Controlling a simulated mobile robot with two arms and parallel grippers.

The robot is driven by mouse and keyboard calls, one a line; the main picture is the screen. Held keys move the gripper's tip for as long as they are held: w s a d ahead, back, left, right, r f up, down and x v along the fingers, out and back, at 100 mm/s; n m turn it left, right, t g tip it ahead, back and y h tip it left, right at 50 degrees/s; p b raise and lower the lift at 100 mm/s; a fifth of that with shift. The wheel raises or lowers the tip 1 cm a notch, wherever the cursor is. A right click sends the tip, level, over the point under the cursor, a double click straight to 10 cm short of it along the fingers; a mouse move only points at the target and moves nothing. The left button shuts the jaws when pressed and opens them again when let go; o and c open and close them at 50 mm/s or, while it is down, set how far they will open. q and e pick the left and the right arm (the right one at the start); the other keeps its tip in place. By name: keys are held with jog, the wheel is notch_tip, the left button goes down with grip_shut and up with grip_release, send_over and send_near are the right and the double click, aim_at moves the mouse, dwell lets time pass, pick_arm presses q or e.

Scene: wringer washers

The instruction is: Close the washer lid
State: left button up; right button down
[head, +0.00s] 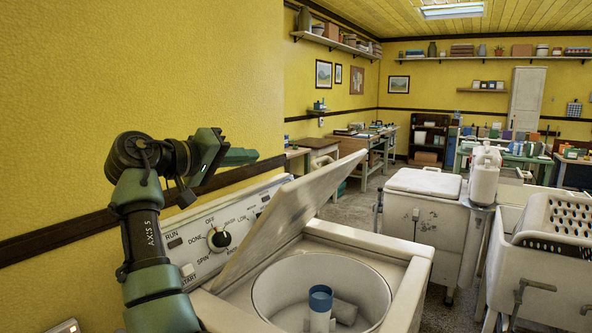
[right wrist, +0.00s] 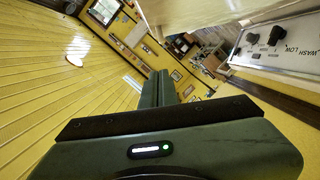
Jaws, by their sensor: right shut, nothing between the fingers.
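The washer (head: 400,250) stands in front of me with its white lid (head: 298,208) standing open, tilted up and leaning back toward the control panel (head: 225,235). The open tub (head: 268,290) shows below, with a blue-topped white cylinder (head: 320,300) inside. My right gripper (head: 236,156) is shut and empty, above the panel and to the left of the lid's upper edge, apart from the lid. In the right wrist view its closed fingers (right wrist: 157,88) point away, with the panel (right wrist: 280,45) at right and a pale surface, likely the lid (right wrist: 190,12), at top. My left gripper is not in view.
A yellow wall (head: 100,70) runs close along the left. Another white washer (head: 430,215) with a white jug (head: 485,175) beside it stands to the right. A white perforated basket (head: 555,225) is at far right. Floor shows between the washers.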

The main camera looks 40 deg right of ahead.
jog(key=shift+g, duration=0.4)
jog(key=d+f, duration=0.1)
jog(key=d, duration=0.2)
jog(key=s+d+f+p, duration=0.1)
jog(key=d, duration=0.3)
jog(key=s+d+f+p, duration=0.1)
jog(key=d, duration=0.2)
jog(key=shift+s+d+f, duration=0.1)
jog(key=shift+s+d, duration=0.1)
jog(key=shift+d, duration=0.1)
jog(key=shift+s+f+p, duration=0.25)
jog(key=shift+s+p, duration=0.05)
jog(key=shift+s, duration=0.2)
jog(key=shift+s+d+f, duration=0.15)
